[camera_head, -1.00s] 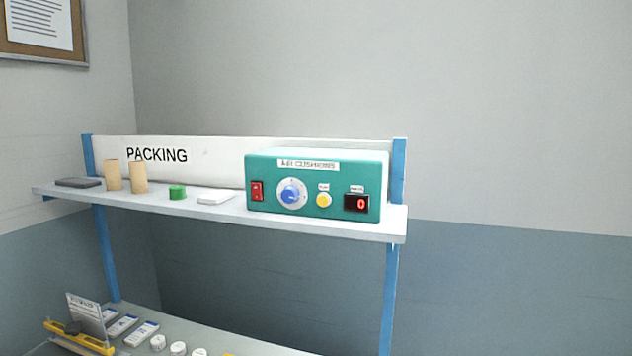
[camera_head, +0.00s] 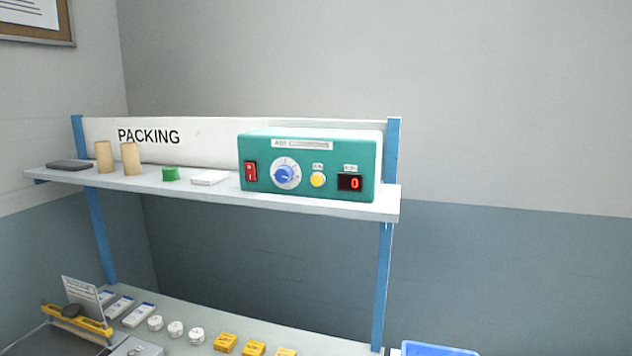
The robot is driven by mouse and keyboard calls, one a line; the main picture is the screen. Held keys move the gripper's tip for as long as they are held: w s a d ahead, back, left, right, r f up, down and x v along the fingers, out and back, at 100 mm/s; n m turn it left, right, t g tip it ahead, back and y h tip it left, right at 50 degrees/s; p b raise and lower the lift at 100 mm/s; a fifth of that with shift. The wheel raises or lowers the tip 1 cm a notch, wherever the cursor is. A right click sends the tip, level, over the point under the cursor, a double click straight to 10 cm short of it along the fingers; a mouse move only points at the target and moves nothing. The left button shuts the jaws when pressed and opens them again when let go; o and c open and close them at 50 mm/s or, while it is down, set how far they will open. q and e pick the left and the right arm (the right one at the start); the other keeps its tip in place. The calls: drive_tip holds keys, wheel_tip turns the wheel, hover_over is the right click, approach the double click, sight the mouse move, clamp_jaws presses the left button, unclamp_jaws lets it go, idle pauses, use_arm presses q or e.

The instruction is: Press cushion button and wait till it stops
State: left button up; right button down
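The green air cushion machine (camera_head: 310,164) stands on the right part of the upper shelf. Its front has a red rocker switch (camera_head: 250,172) at the left and a blue dial on a white disc (camera_head: 286,174). Right of the dial is a round yellow button (camera_head: 317,180) under a small label too blurred to read. A dark display (camera_head: 350,182) at the right shows a red 0. Neither of my grippers is in view, and nothing touches the machine.
The upper shelf (camera_head: 215,196) also holds two tan cylinders (camera_head: 131,159), a green round item (camera_head: 171,174), a white block (camera_head: 210,178) and a dark flat item (camera_head: 69,165). Below are yellow boxes (camera_head: 225,343), white round items and a blue bin (camera_head: 437,349). Space before the machine is clear.

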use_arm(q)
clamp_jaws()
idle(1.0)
